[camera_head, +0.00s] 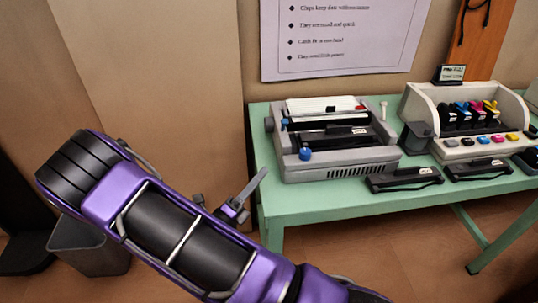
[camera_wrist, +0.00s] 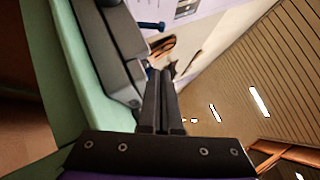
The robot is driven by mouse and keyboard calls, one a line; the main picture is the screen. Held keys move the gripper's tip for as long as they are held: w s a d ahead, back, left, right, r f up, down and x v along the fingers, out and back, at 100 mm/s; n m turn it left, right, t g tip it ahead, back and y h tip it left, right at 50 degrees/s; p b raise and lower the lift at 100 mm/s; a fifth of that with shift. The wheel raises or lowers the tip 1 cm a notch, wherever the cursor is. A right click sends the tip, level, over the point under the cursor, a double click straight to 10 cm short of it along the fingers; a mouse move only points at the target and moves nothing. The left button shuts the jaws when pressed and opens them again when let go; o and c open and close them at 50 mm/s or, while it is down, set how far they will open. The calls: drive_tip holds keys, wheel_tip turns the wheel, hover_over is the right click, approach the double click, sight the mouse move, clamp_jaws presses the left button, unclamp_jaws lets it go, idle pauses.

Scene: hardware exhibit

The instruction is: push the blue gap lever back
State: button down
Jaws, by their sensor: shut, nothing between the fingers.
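The grey printer (camera_head: 335,165) stands on the left part of the green table. A small blue part (camera_head: 284,123) sits on its left side, and a round blue knob (camera_head: 305,154) is at its front left. I cannot tell for sure which is the gap lever. My gripper (camera_head: 263,171) is left of the printer, near the table's left edge, apart from both blue parts. In the wrist view my gripper (camera_wrist: 162,75) is shut and empty. A blue peg (camera_wrist: 151,25) sticks out from the printer's dark side (camera_wrist: 110,50) beyond the fingertips.
The green table (camera_head: 262,150) has a narrow bare strip left of the printer. A second open printer (camera_head: 440,100) with coloured tanks stands to the right. A poster (camera_head: 340,40) hangs behind. A grey bin (camera_head: 90,248) is at lower left.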

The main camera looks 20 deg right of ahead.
sight(284, 125)
drive_tip(key=w+a+r+x, duration=0.1)
drive_tip(key=w+x, duration=0.1)
drive_tip(key=x, duration=1)
drive_tip(key=shift+a+b, duration=0.3)
drive_tip(key=shift+b, duration=0.1)
drive_tip(key=shift+w+r+p, duration=0.15)
drive_tip(key=shift+w+p, duration=0.1)
drive_tip(key=shift+p, duration=0.2)
drive_tip(key=shift+s+n+y, duration=0.1)
drive_tip(key=shift+n+y, duration=0.2)
